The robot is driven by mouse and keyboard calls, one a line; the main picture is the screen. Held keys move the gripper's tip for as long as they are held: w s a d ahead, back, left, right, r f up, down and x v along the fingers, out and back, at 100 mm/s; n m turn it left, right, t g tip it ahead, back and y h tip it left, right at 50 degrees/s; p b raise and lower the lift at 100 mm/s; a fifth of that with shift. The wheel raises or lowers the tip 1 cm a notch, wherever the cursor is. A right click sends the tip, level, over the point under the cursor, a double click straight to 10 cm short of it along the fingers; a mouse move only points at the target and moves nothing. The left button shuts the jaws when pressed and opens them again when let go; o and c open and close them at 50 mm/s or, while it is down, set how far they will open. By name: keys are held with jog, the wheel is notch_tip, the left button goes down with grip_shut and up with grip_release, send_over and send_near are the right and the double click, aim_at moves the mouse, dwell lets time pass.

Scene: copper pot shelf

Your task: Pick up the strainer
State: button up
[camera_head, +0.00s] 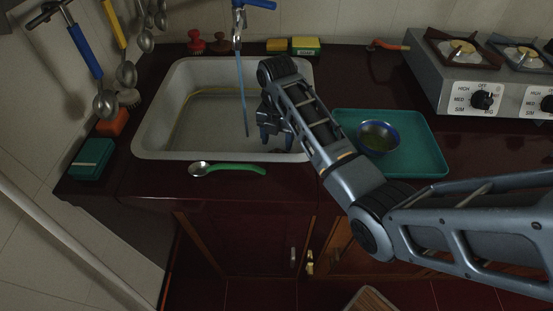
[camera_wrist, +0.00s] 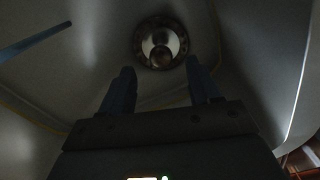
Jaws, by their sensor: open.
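A round metal piece that looks like the strainer (camera_wrist: 161,43) sits in the sink floor in the wrist view, with a shiny centre and small dark marks around its rim. My gripper (camera_wrist: 158,72) is open, its two dark blue fingers apart and pointing towards the strainer, with nothing visible between them. In the head view my gripper (camera_head: 277,138) hangs inside the right part of the white sink (camera_head: 144,138). The strainer cannot be made out there, as my gripper and arm cover that area. The remaining gap to it is hard to judge.
A thin blue streak (camera_head: 242,95) hangs from the faucet (camera_head: 238,18) left of my gripper. A green-handled spoon (camera_head: 235,168) lies at the sink's front edge. Right of my arm, a teal tray (camera_head: 420,155) holds a blue bowl (camera_head: 379,137). A stove (camera_head: 450,75) stands back right.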

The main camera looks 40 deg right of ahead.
aim_at(278, 151)
notch_tip(278, 151, down, 6)
jog(key=shift+d+r, duration=0.1)
jog(key=shift+d, duration=0.05)
jog(key=shift+c, duration=0.3)
grip_shut()
dwell(0.4)
